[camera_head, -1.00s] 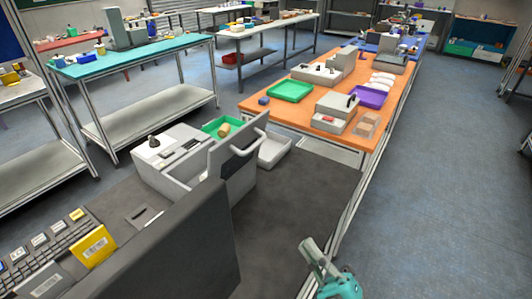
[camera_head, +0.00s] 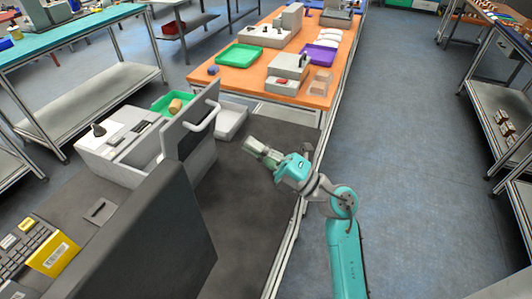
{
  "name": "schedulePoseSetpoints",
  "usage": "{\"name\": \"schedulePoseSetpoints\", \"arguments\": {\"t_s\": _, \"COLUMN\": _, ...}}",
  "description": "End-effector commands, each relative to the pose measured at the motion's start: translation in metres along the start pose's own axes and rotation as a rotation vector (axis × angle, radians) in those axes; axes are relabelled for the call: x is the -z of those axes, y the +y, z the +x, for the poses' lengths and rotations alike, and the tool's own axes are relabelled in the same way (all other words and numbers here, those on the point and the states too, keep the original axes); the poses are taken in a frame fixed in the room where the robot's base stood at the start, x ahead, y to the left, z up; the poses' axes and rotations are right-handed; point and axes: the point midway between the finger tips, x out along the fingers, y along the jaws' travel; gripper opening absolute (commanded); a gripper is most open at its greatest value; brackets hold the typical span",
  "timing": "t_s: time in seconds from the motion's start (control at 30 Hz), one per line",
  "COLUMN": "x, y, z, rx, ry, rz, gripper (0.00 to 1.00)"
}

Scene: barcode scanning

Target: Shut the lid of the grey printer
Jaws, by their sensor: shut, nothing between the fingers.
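The grey printer (camera_head: 120,150) stands on the dark tabletop at the left of the view. Its lid (camera_head: 190,124) is raised upright, with a pale looped handle (camera_head: 207,120) on the side facing my arm. My gripper (camera_head: 250,146) is shut and empty over the dark tabletop, to the right of the lid and a little lower in the picture. It is apart from the handle. Part of the printer's front is hidden behind the black monitor.
A black monitor (camera_head: 160,240) stands in front of the printer. A green tray (camera_head: 172,102) and a white tray (camera_head: 231,120) sit behind it. An orange table (camera_head: 250,82) with trays and devices lies beyond. The dark tabletop (camera_head: 250,200) right of the monitor is clear.

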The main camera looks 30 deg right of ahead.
Motion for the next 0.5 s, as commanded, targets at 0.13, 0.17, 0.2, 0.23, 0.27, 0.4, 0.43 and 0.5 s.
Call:
{"name": "schedulePoseSetpoints", "arguments": {"t_s": 0.13, "x": 0.001, "y": 0.000, "z": 0.030, "rx": -0.001, "ry": 0.003, "rz": 0.000, "gripper": 0.00}}
{"name": "schedulePoseSetpoints", "arguments": {"t_s": 0.17, "x": 0.001, "y": 0.000, "z": 0.035, "rx": -0.001, "ry": 0.004, "rz": 0.001, "gripper": 0.00}}
{"name": "schedulePoseSetpoints", "arguments": {"t_s": 0.2, "x": 0.001, "y": 0.000, "z": 0.043, "rx": -0.001, "ry": 0.003, "rz": 0.001, "gripper": 0.00}}
{"name": "schedulePoseSetpoints", "arguments": {"t_s": 0.23, "x": 0.001, "y": 0.000, "z": 0.047, "rx": -0.002, "ry": 0.003, "rz": 0.001, "gripper": 0.00}}
{"name": "schedulePoseSetpoints", "arguments": {"t_s": 0.27, "x": 0.001, "y": 0.000, "z": 0.052, "rx": -0.001, "ry": 0.003, "rz": 0.000, "gripper": 0.00}}
{"name": "schedulePoseSetpoints", "arguments": {"t_s": 0.4, "x": 0.000, "y": 0.000, "z": 0.070, "rx": -0.001, "ry": 0.001, "rz": 0.000, "gripper": 0.00}}
{"name": "schedulePoseSetpoints", "arguments": {"t_s": 0.43, "x": 0.000, "y": 0.000, "z": 0.073, "rx": -0.001, "ry": 0.001, "rz": 0.000, "gripper": 0.00}}
{"name": "schedulePoseSetpoints", "arguments": {"t_s": 0.5, "x": 0.000, "y": 0.000, "z": 0.079, "rx": -0.001, "ry": 0.000, "rz": 0.001, "gripper": 0.00}}
